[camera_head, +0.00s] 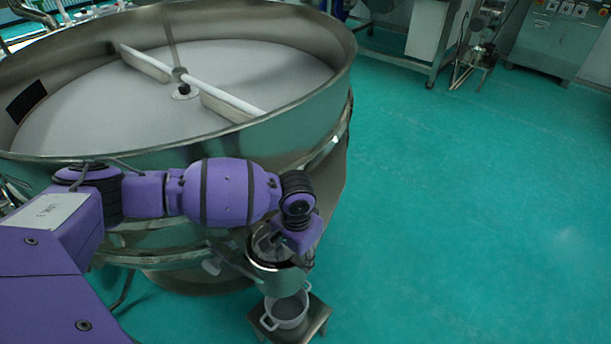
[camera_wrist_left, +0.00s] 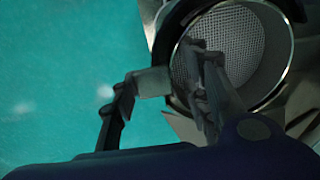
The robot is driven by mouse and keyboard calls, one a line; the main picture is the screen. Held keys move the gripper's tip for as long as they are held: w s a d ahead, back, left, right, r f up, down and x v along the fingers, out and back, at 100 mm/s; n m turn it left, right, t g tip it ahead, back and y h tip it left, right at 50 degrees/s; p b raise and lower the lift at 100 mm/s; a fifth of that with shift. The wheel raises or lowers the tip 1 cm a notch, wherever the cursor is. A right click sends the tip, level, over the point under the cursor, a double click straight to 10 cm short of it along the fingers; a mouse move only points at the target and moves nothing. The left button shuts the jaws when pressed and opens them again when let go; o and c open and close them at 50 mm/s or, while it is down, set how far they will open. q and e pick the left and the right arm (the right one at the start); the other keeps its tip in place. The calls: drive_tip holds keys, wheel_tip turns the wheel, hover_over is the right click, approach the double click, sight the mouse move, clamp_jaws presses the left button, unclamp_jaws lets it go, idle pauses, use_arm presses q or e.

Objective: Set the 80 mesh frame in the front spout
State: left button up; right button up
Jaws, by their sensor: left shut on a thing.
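The mesh frame (camera_wrist_left: 238,42) is a round pale wire mesh with a dark and metallic rim, in the upper right of the left wrist view. No mesh number is readable. My left gripper (camera_wrist_left: 182,78) is shut on the frame at its near side, its fingers partly covering the mesh. In the head view my left gripper (camera_head: 268,240) is at the front spout (camera_head: 274,278), a metal outlet low on the sieve's side. The wrist hides most of the frame there. I cannot tell whether the frame sits fully in the spout. My right gripper is not in view.
The big round steel sieve (camera_head: 325,85) fills the upper left, with a pale surface and a crossbar inside. A two-handled pot (camera_head: 288,312) stands on a small metal stool (camera_head: 318,318) below the spout. The green floor to the right is clear; equipment stands along the back.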

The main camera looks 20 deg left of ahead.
use_arm(q)
drive_tip(key=shift+f, duration=0.2)
drive_tip(key=o, duration=1.4)
drive_tip(key=shift+c, duration=0.2)
wheel_tip(320, 180, up, 12)
